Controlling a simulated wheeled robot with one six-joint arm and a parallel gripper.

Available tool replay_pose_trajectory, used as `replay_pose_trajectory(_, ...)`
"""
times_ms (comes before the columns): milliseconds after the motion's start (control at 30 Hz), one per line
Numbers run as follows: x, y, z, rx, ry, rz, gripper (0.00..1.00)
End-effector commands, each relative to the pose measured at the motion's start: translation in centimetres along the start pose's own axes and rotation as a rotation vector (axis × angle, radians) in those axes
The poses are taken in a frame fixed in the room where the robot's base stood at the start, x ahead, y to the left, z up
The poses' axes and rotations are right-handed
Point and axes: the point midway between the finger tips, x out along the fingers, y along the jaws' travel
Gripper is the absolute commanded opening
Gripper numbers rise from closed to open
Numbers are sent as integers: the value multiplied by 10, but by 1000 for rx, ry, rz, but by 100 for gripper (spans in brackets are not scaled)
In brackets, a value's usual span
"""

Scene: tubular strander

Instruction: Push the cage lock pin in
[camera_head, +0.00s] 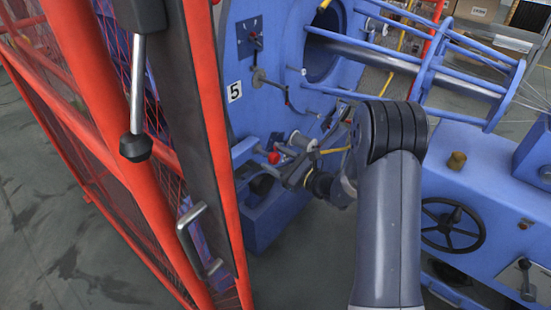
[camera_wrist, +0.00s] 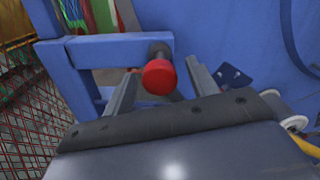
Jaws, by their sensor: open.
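The cage lock pin has a red knob (camera_wrist: 159,77) on a short dark shaft. It sticks out of a blue bracket bar (camera_wrist: 115,49) in the wrist view. The red knob also shows in the head view (camera_head: 274,157), low on the blue machine. My gripper (camera_wrist: 160,80) is open, with one finger on each side of the knob in the wrist view. I cannot tell whether either finger touches it. In the head view my gripper (camera_head: 286,164) is right beside the knob, partly hidden by my own wrist. How deep the pin sits is not clear.
A red mesh guard (camera_head: 185,150) with a handle (camera_head: 190,235) stands close at left. The blue machine front with the number 5 plate (camera_head: 234,91) rises behind. A blue cabinet with a black handwheel (camera_head: 452,225) is at right. Grey floor (camera_head: 60,240) shows beyond the guard.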

Motion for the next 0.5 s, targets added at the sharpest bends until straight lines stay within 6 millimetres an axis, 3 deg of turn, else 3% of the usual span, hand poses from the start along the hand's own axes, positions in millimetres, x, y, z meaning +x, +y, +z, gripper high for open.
replay_pose_trajectory(367,7,0,0,0,-1,0,55)
replay_pose_trajectory(500,7,0,0,1,0,0,44)
